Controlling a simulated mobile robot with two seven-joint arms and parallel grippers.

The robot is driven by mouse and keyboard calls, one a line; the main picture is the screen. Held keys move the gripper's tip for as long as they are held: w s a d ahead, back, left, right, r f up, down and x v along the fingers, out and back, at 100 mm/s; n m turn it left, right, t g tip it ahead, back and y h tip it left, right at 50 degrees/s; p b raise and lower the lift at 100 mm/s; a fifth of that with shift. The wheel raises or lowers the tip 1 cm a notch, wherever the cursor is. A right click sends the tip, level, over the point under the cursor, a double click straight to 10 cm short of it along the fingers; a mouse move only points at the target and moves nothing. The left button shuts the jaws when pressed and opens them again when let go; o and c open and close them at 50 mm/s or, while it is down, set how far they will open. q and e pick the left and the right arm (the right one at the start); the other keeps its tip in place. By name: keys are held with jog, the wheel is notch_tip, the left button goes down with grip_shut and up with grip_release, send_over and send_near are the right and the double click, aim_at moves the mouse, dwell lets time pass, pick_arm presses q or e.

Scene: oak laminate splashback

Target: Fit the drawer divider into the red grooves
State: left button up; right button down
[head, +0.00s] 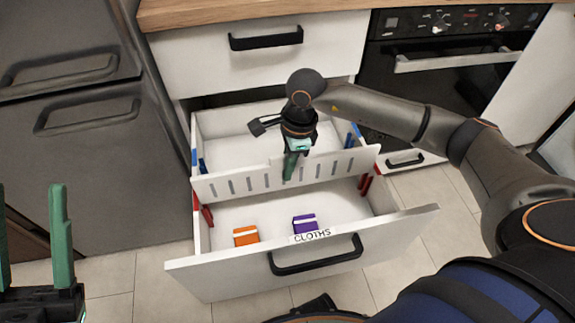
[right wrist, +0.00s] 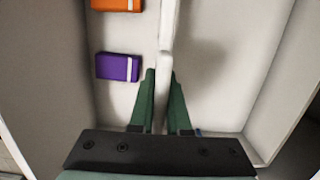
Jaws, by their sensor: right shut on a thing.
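The drawer divider (head: 235,184) is a long white slotted panel held across the open drawer (head: 235,211). My right gripper (head: 290,168) is shut on its top edge near the middle; the right wrist view shows the green fingers (right wrist: 162,80) on both sides of the panel. Red grooves are on the left wall (head: 207,216) and right wall (head: 366,185), nearer the drawer front than the divider. Its ends appear at about wall-top height; I cannot tell whether they touch the walls. My left gripper (head: 31,200) is open and empty at the lower left.
Blue grooves (head: 351,136) sit farther back on the side walls. An orange packet (head: 246,235) and a purple packet (head: 305,224) lie on the drawer floor near the front panel, labelled CLOTHS. A closed upper drawer (head: 250,50) and worktop are behind; an oven (head: 440,85) is at right.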

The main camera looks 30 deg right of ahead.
aim_at(288, 187)
jog(key=shift+f, duration=0.1)
jog(key=shift+f+b, duration=0.75)
jog(key=shift+b, duration=0.05)
jog(key=shift+f, duration=0.1)
jog(key=shift+f+b, duration=1.55)
jog(key=shift+f, duration=0.25)
jog(key=shift+f, duration=0.1)
jog(key=shift+f+b, duration=1.4)
jog(key=shift+f, duration=0.3)
jog(key=shift+f+b, duration=0.5)
jog(key=shift+f, duration=0.1)
jog(key=c, duration=0.8)
grip_release()
